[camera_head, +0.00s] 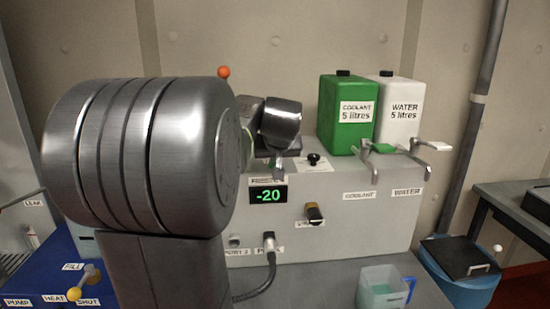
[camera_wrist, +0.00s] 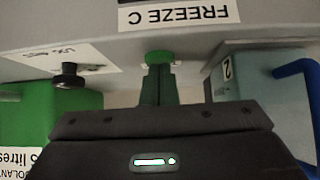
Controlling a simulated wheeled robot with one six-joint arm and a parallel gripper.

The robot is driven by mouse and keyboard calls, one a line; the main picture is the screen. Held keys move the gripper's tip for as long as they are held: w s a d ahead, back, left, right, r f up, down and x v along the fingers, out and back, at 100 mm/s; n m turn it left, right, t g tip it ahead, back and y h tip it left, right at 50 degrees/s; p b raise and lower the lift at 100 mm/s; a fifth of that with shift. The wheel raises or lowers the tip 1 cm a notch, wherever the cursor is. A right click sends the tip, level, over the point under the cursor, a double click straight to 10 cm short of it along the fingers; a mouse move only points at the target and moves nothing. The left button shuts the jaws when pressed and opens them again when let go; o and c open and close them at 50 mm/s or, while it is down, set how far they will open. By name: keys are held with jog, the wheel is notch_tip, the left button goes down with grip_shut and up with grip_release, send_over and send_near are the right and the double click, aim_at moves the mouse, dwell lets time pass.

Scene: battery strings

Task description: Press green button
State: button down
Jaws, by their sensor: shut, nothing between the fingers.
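The green button (camera_wrist: 158,58) shows in the wrist view, on the grey machine just under the "FREEZE C" label (camera_wrist: 180,14). My gripper (camera_wrist: 158,72) is shut and empty, its fingertips right at the button. I cannot tell whether they touch it or whether it is pressed in. The button is not visible there, probably hidden by my gripper or arm.
A black knob (camera_head: 313,159) stands on the machine top beside my gripper. A green coolant can (camera_head: 340,135) and a white water can (camera_head: 403,93) stand behind, with two taps in front. A clear jug (camera_head: 382,290) is below. My arm covers much of the left.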

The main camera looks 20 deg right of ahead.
notch_tip(320, 180, up, 4)
jog(key=p, duration=0.3)
jog(key=shift+r, duration=0.25)
jog(key=b+v, duration=0.1)
jog(key=v, duration=0.8)
jog(key=shift+s+b, duration=0.35)
jog(key=shift+w+a, duration=0.1)
jog(key=p+x, duration=0.1)
jog(key=x, duration=0.7)
jog(key=shift+w+f, duration=0.25)
jog(key=shift+w+d+f+b, duration=0.2)
jog(key=shift+d+b, duration=0.1)
jog(key=shift+b, duration=0.2)
jog(key=shift+w+r+b, duration=0.1)
jog(key=shift+r+b, duration=0.2)
jog(key=shift+b, duration=0.1)
jog(key=v, duration=0.7)
jog(key=shift+w+r+b, duration=0.2)
jog(key=shift+r+b, duration=0.05)
jog(key=shift+b, duration=0.05)
